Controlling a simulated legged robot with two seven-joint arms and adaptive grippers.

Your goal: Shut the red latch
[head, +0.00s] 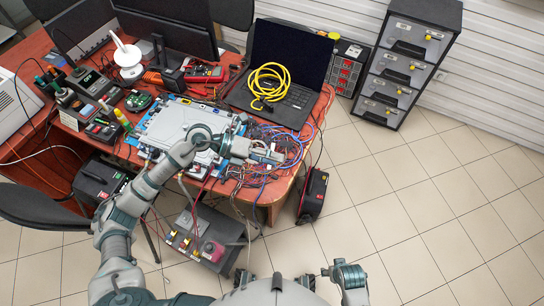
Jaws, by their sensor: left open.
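A grey unit (205,236) sits low in front of the desk, below its front edge. It has small yellow, red and blue parts along its left side and a pink round part (213,250) near its right side. The small red part (173,236) is at the left; I cannot tell whether it is the red latch or whether it is open or shut. My left gripper (272,154) is open, over the cables at the desk's right front, above and to the right of the unit. Part of my right arm (346,276) shows at the bottom; its fingers are not clear.
The red-brown desk (35,152) is crowded with a laptop (290,62), a yellow cable coil (268,84), tools and tangled wires (290,145). A black case (313,194) stands on the floor right of the desk. A drawer cabinet (407,60) is at back right. The tiled floor at right is clear.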

